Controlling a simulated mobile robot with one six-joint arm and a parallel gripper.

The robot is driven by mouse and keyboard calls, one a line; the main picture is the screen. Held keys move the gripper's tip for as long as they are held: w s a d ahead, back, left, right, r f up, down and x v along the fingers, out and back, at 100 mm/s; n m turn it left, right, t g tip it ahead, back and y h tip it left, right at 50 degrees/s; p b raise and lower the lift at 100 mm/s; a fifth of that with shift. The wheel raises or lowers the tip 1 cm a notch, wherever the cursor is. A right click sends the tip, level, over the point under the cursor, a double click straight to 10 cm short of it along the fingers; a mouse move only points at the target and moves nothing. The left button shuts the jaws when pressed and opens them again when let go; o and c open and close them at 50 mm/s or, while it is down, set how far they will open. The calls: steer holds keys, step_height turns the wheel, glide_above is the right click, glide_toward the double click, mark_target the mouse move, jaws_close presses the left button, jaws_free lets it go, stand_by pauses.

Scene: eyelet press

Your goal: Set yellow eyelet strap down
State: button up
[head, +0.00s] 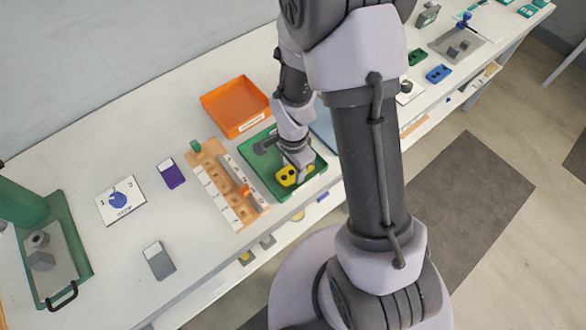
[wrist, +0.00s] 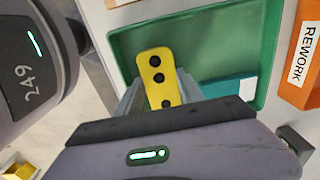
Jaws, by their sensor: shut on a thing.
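The yellow eyelet strap (wrist: 157,64) is a flat yellow piece with a row of dark holes. My gripper (wrist: 150,95) is shut on it, and the strap's far end sticks out beyond the fingers. In the head view the strap (head: 287,176) shows at the tip of my gripper (head: 296,165), over the front part of the green tray (head: 312,188). I cannot tell whether the strap touches the tray floor. The green tray also shows in the wrist view (wrist: 222,40), behind the strap.
An orange bin (head: 236,106) marked REWORK stands behind the tray. A wooden fixture (head: 218,196) with white labels is left of it. A purple block (head: 171,174) and a printed card (head: 120,200) lie farther left.

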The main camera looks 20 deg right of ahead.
steer(key=shift+r, duration=0.1)
steer(key=o, duration=1)
steer(key=shift+o, duration=0.2)
